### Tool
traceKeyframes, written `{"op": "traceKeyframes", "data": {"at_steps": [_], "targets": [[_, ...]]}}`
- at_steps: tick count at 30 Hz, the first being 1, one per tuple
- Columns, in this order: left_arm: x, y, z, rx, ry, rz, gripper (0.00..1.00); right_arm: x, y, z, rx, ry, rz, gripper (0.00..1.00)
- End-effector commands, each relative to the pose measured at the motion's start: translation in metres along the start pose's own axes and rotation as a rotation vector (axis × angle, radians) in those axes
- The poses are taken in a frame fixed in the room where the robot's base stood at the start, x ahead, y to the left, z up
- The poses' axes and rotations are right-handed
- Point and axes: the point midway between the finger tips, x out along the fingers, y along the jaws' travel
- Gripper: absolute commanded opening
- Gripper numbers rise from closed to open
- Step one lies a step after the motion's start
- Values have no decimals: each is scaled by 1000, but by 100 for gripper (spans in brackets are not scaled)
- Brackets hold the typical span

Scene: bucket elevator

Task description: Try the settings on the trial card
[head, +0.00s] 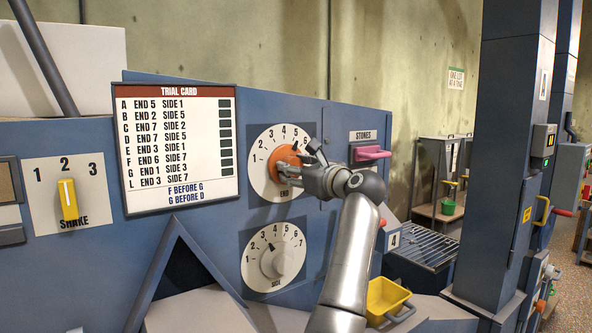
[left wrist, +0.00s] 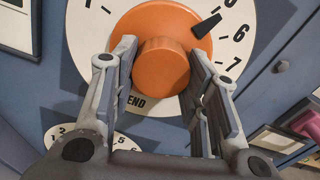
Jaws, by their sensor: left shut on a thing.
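The trial card (head: 180,145) hangs on the blue panel. It lists rows A to L of END and SIDE numbers, each with a dark box, then "F before G" and "G before D". The END dial (head: 263,184) has an orange knob (left wrist: 163,65); its black pointer is near 5. My left gripper (head: 288,171) is shut on this knob, one finger either side in the left wrist view. Below, the SIDE dial (head: 258,278) has a pale knob (head: 275,264), pointing around 3 to 4. The yellow SHAKE lever (head: 68,200) is under 2. My right gripper is out of view.
A pink STONES handle (head: 373,153) sticks out right of the END dial. A yellow bin (head: 388,298) stands below my arm, near a grate (head: 430,247) marked 4. A blue column (head: 505,150) stands at right.

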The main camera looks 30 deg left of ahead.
Motion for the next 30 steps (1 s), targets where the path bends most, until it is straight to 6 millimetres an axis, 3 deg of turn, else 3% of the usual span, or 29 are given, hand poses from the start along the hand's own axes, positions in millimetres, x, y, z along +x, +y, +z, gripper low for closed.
{"op": "traceKeyframes", "data": {"at_steps": [15,28,29,30], "targets": [[0,1,2,389,0,-1,18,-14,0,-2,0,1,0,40],[0,1,1,430,-2,-1,18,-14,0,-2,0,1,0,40],[0,1,1,430,-2,-1,45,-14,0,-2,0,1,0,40],[0,1,1,430,-2,-1,50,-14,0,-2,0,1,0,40]]}}
